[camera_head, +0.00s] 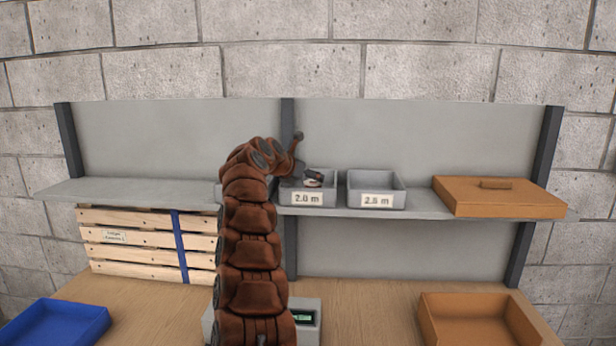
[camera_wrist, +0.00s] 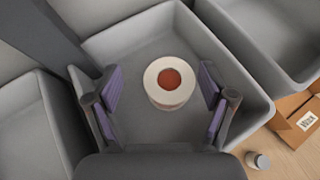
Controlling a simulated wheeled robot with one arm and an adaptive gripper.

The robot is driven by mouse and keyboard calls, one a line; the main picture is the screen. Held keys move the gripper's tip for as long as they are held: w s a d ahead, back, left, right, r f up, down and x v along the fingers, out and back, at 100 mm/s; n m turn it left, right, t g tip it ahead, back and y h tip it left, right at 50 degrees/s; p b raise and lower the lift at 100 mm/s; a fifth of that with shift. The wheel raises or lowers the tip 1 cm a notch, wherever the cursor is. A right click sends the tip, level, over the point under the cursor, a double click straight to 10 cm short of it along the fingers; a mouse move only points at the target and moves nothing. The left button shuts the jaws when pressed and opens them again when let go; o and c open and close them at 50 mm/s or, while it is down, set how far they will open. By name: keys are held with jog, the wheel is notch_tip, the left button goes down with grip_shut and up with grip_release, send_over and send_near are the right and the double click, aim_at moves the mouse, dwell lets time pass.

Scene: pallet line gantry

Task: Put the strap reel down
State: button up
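The strap reel (camera_wrist: 169,84), a white ring with a reddish-brown centre, is inside a grey bin (camera_wrist: 125,37) in the wrist view. My gripper (camera_wrist: 162,82) reaches into this bin with its two purple-padded fingers apart, one on each side of the reel. A gap shows between the reel and each pad. The reel seems to rest on the bin floor. In the head view my arm bends over to the bin labelled 2.0 m (camera_head: 308,198) on the shelf. There the fingers and reel are small and hard to tell apart.
A second labelled grey bin (camera_head: 376,190) and an orange lid (camera_head: 499,197) share the shelf (camera_head: 130,190). Below are slatted wood with a blue strap (camera_head: 135,240), a blue tray (camera_head: 55,322), an orange box (camera_head: 480,306) and a green display (camera_head: 304,317). The shelf's left part is clear.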

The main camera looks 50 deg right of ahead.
jog(key=shift+r, duration=0.15)
jog(key=shift+r, duration=0.25)
jog(key=b+v, duration=0.3)
jog(key=v, duration=0.9)
jog(key=shift+r, duration=0.2)
